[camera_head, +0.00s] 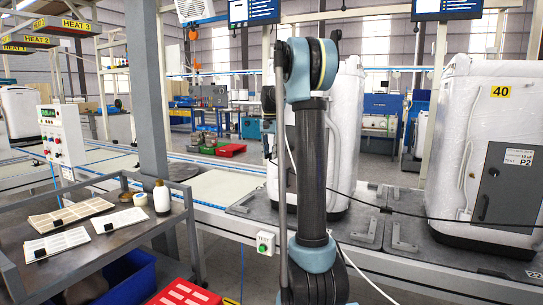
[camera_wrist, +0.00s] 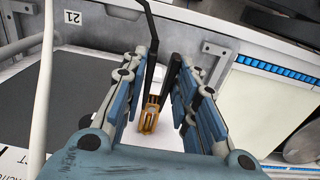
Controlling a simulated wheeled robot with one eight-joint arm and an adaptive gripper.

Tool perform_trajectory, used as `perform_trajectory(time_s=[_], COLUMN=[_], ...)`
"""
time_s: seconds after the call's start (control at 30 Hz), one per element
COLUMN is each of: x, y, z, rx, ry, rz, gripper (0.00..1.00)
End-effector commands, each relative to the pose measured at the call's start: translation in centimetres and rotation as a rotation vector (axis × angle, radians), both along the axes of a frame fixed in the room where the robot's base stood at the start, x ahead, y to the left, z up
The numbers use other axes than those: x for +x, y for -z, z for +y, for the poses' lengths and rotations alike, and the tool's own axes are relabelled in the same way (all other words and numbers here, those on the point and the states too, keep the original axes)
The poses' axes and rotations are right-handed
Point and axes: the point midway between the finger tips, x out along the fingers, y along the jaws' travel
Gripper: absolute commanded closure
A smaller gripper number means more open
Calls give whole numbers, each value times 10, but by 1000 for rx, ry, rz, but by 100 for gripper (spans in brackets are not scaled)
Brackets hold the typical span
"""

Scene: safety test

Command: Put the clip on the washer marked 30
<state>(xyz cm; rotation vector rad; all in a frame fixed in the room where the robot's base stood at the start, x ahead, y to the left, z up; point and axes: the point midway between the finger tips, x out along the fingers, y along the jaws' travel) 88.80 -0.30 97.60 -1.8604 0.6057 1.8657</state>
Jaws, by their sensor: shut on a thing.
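In the wrist view my gripper (camera_wrist: 160,85) is closed around a small orange clip (camera_wrist: 149,115), which shows between the dark finger pads. In the head view my raised arm covers the middle, and I cannot make out my gripper or the clip there. A white wrapped washer (camera_head: 345,140) stands behind my arm; its number is not visible. Another white washer (camera_head: 465,130) at the right bears a yellow label 40 and a grey panel marked P2. The washer marked 30 cannot be identified by its label in these views.
A dark cable (camera_head: 410,212) runs across in front of the washers. A metal cart (camera_head: 100,245) at the left carries papers, a white bottle and small items. A blue bin (camera_head: 125,280) and a red crate (camera_head: 185,293) sit low by it. A grey post (camera_head: 147,100) stands behind.

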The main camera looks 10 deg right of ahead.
Motion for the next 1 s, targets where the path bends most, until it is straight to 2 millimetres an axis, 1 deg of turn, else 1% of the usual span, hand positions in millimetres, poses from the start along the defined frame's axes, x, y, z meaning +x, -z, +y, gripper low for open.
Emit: perform_trajectory(time_s=[0.23, 0.27, 0.3, 0.37, 0.67, 0.77, 0.87, 1.0], x=[0, 0, 0, 0, 0, 0, 0, -1], y=[0, 0, 0, 0, 0, -3, -12, -35], z=[0, 0, 0, 0, 0, 0, 0, 0], rx=[0, 0, 0, 0, 0, 0, 0, 0], ry=[0, 0, 0, 0, 0, 0, 0, 0], rz=[0, 0, 0, 0, 0, 0, 0, 0], gripper=[90, 71, 62, 49, 49, 49, 49, 49])
